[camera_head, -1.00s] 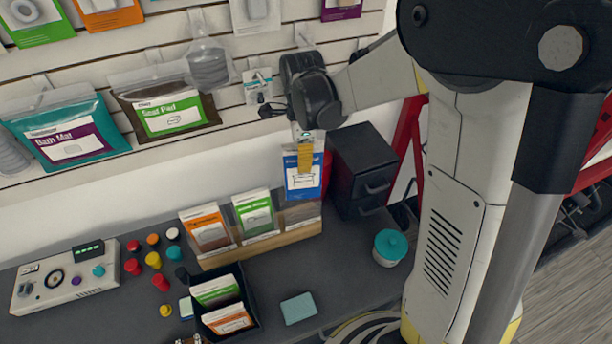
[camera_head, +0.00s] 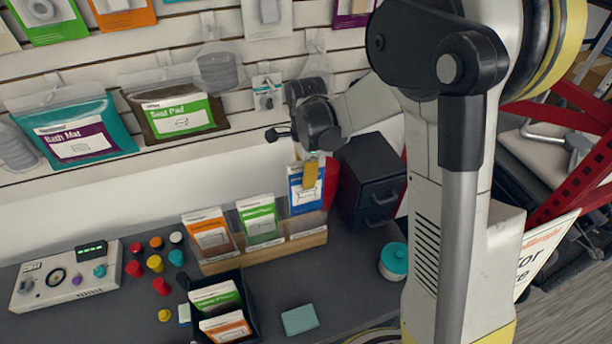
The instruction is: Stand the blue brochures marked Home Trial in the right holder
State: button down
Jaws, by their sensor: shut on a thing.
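The blue brochures (camera_head: 306,196) with a white picture panel stand upright at the right holder (camera_head: 310,222), the rightmost clear pocket on a wooden base (camera_head: 265,250). Their lower part shows behind or in the clear pocket; how deep they sit is hard to tell. My gripper (camera_head: 311,172) is above them, its yellowish finger pad against their front face, shut on them near the top edge. The left pocket holds orange brochures (camera_head: 208,236) and the middle pocket holds green brochures (camera_head: 259,220).
A black box (camera_head: 247,306) with green and orange brochures stands in front. A dark drawer unit (camera_head: 372,180) is close to the right of the holders. A teal-lidded jar (camera_head: 394,258) and a teal block (camera_head: 299,319) lie on the counter. Packaged goods hang on the slatted wall behind.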

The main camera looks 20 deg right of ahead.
aim_at(307, 200)
jog(key=f+b, duration=0.1)
jog(key=f, duration=0.1)
jog(key=f+b, duration=0.3)
jog(key=f, duration=0.1)
jog(key=shift+s+f, duration=0.1)
jog(key=shift+s, duration=0.2)
jog(key=shift+f+b, duration=0.9)
jog(key=c, duration=1.5)
grip_release()
jog(key=shift+s, duration=0.1)
jog(key=shift+c, duration=0.2)
jog(key=shift+r, duration=0.1)
